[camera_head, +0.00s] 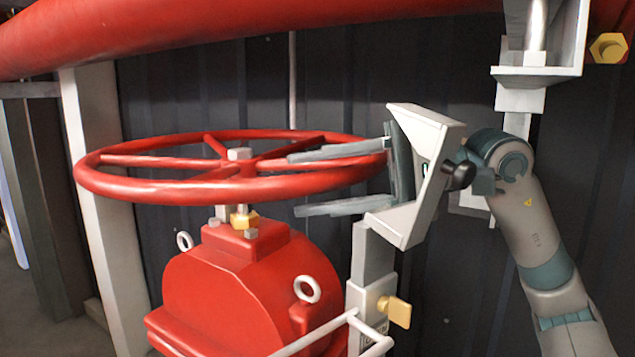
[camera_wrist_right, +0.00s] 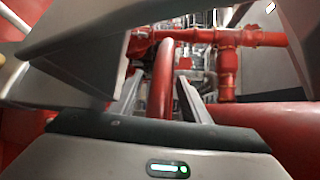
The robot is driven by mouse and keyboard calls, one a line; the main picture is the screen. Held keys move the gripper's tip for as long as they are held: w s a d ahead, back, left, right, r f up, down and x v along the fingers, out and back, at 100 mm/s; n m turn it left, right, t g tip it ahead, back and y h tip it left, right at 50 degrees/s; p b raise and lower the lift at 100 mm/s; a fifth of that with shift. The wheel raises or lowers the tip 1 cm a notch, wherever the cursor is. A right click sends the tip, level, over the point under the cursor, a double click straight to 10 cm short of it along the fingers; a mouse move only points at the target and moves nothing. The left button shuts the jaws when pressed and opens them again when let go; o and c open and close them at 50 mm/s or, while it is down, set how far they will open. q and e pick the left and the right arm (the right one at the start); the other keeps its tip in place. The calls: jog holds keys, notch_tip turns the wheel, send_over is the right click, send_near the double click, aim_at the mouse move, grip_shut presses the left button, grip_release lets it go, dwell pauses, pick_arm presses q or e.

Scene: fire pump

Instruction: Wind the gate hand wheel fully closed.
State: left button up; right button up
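The red gate hand wheel (camera_head: 130,187) lies flat on top of the red valve body (camera_head: 245,290), in the middle left of the head view. My right gripper (camera_head: 294,183) reaches in from the right at the wheel's right side. One finger is above the near rim and the other below it. In the right wrist view the rim (camera_wrist_right: 162,85) runs between the two fingers of the right gripper (camera_wrist_right: 158,100), with a gap visible on either side. The right gripper looks open around the rim, not clamped. My left gripper is not in view.
A large red pipe (camera_head: 250,25) crosses above the wheel. A white post (camera_head: 95,180) stands at the left. A grey bracket (camera_head: 540,65) hangs at upper right. White rails and a brass fitting (camera_head: 398,311) sit below the gripper. A dark ribbed wall is behind.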

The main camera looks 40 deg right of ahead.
jog(key=shift+d, duration=0.2)
jog(key=shift+s+d+b, duration=0.25)
jog(key=shift+d+b, duration=0.15)
jog(key=shift+b, duration=0.15)
pick_arm(q)
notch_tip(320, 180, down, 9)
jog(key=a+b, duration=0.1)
jog(key=b, duration=0.6)
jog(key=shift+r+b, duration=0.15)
jog(key=shift+b, duration=0.15)
pick_arm(e)
jog(key=v, duration=1.6)
jog(key=shift+s+r, duration=0.1)
jog(key=shift+s, duration=0.05)
